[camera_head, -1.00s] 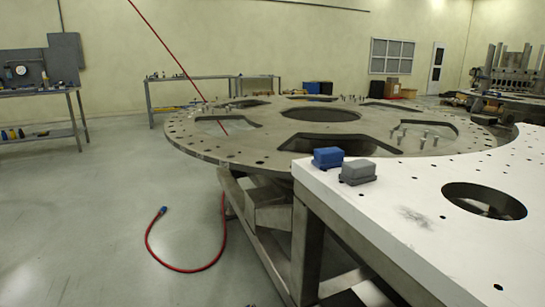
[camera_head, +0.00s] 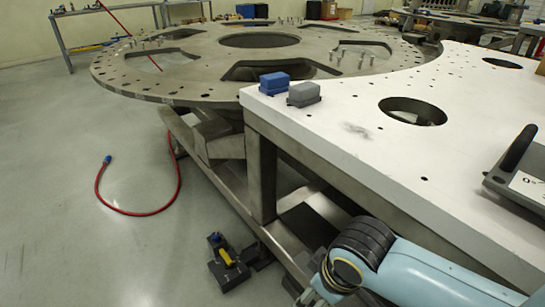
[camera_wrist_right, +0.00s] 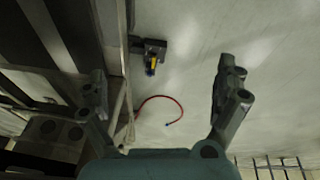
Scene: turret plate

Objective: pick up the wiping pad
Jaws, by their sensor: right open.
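A blue block (camera_head: 274,83) and a grey block (camera_head: 304,94) sit side by side on the near left corner of the white plate (camera_head: 400,165). They look like pads with handles; I cannot tell which is the wiping pad. My right arm shows at the lower right of the head view, below the plate's edge and well away from both blocks. No block is identifiable there. My left gripper is out of view.
A dark smudge (camera_head: 356,130) marks the plate, near a large round hole (camera_head: 413,111). A grey case with a black handle (camera_head: 520,165) stands at right. The round turret plate (camera_head: 130,85) lies behind. A red hose (camera_head: 140,213) and a dark tool (camera_head: 228,262) are on the floor.

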